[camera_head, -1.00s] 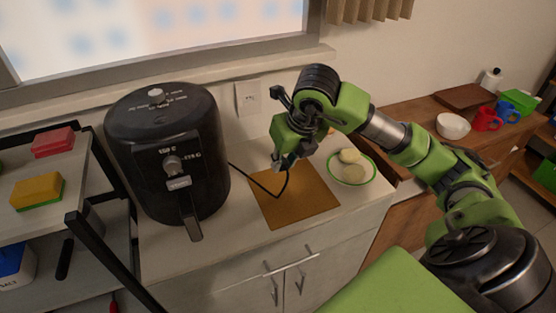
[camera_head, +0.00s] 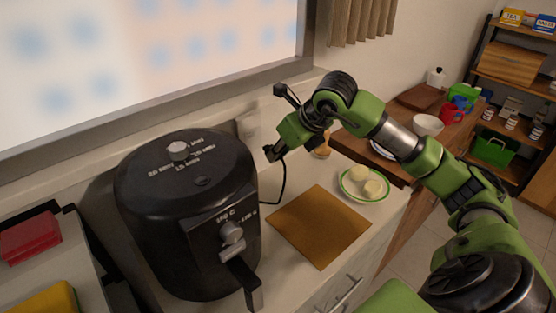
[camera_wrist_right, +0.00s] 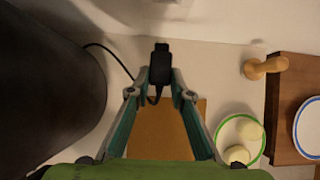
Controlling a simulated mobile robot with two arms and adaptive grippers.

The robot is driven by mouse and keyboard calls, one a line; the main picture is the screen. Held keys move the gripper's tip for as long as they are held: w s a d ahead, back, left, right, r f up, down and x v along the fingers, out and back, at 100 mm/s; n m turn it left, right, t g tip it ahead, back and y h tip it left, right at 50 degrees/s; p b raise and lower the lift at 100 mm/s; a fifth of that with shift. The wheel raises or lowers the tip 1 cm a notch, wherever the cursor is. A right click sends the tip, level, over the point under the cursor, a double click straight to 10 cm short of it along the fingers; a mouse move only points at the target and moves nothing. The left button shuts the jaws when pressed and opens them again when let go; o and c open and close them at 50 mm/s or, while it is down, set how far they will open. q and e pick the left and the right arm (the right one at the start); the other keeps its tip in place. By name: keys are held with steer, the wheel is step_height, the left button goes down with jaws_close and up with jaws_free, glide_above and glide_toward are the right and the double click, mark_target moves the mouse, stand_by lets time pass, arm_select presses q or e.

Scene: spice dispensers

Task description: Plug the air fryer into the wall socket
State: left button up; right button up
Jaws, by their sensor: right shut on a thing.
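The black air fryer (camera_head: 190,215) stands on the counter at the left of the head view; its dark side also fills the left of the wrist view (camera_wrist_right: 50,80). The pale wall socket (camera_head: 247,126) is on the wall just behind and right of the fryer, seen at a steep angle. My right gripper (camera_head: 274,153) is raised near the wall, a little right of the socket and apart from it. In the wrist view it is shut on the black plug (camera_wrist_right: 160,66), whose cable (camera_head: 283,185) hangs down and runs to the fryer. My left gripper is out of view.
A brown board (camera_head: 318,228) lies on the counter, beside a green-rimmed plate (camera_head: 347,190) with pale round pieces. A wooden object (camera_wrist_right: 266,67) stands near the wall to the right. The window frame (camera_head: 200,105) runs above the socket.

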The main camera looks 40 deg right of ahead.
steer(key=shift+w+d+r, duration=0.15)
steer(key=shift+w+r, duration=0.05)
steer(key=shift+w, duration=0.15)
steer(key=shift+w+p, duration=0.35)
steer(key=shift+p, duration=0.05)
steer(key=shift+w+p, duration=0.35)
steer(key=shift+w, duration=0.3)
steer(key=shift+w+a+p, duration=0.2)
steer(key=shift+w+p, duration=0.3)
steer(key=shift+w, duration=0.85)
steer(key=shift+w+f, duration=0.1)
steer(key=shift+f, duration=0.05)
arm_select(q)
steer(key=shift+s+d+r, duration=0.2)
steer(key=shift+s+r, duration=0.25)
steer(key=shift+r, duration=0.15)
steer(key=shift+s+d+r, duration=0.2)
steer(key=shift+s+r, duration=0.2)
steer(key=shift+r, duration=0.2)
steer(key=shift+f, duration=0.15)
